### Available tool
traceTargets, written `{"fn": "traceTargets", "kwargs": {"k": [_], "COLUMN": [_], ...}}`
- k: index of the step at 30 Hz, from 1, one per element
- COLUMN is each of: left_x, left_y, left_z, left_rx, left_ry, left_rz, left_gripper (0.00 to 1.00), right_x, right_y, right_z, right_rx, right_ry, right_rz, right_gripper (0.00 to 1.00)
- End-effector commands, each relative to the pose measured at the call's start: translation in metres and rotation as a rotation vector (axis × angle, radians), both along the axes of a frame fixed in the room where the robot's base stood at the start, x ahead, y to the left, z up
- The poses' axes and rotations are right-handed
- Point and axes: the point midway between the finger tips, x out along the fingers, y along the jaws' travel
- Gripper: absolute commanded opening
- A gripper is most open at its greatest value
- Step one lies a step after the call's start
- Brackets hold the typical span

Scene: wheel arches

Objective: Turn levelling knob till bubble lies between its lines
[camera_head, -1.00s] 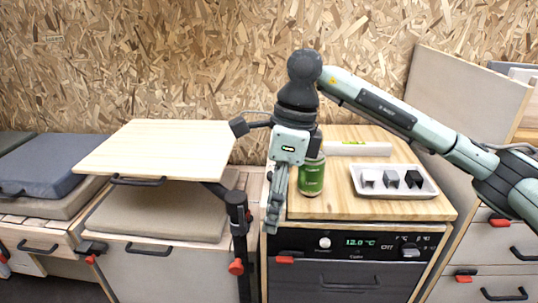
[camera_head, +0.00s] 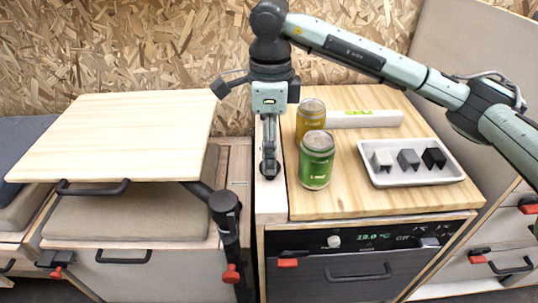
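My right gripper (camera_head: 268,165) points down at the left edge of the wooden counter, beside the green can. Its fingers are seen nearly edge-on, so I cannot tell whether it is open or shut. A small dark round shape shows at its tips; I cannot tell whether it is a fingertip or the levelling knob. A white bar with a green window (camera_head: 358,117), which looks like a spirit level, lies at the back of the counter, its left end close behind the cans. The bubble and its lines are too small to make out. My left gripper is not in view.
A green can (camera_head: 317,162) and a yellow can (camera_head: 310,116) stand right of the gripper. A white tray (camera_head: 412,178) holds three small blocks. An appliance with a display and knobs (camera_head: 370,240) sits below. A raised wooden tabletop (camera_head: 120,135) is at left.

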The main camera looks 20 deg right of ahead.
Motion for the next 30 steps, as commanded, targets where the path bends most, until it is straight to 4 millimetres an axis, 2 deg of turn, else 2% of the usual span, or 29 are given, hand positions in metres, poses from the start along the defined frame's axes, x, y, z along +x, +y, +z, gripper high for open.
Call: {"fn": "traceTargets", "kwargs": {"k": [1, 6, 16, 27, 30], "left_x": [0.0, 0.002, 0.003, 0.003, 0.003], "left_y": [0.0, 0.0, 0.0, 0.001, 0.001], "left_z": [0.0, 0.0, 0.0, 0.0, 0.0], "left_rx": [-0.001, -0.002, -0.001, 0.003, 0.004], "left_ry": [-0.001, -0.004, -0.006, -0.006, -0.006], "left_rz": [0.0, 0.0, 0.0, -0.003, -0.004], "left_gripper": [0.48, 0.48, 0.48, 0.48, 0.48], "right_x": [0.0, 0.0, 0.0, 0.0, 0.0], "right_y": [0.0, 0.0, 0.0, 0.0, 0.0], "right_z": [-0.008, -0.024, -0.027, -0.027, -0.027], "right_rx": [0.0, 0.001, 0.002, 0.002, 0.002], "right_ry": [0.001, 0.0, -0.002, -0.002, -0.002], "right_rz": [0.0, 0.001, 0.001, 0.001, 0.0], "right_gripper": [0.58, 0.58, 0.57, 0.11, 0.08]}}
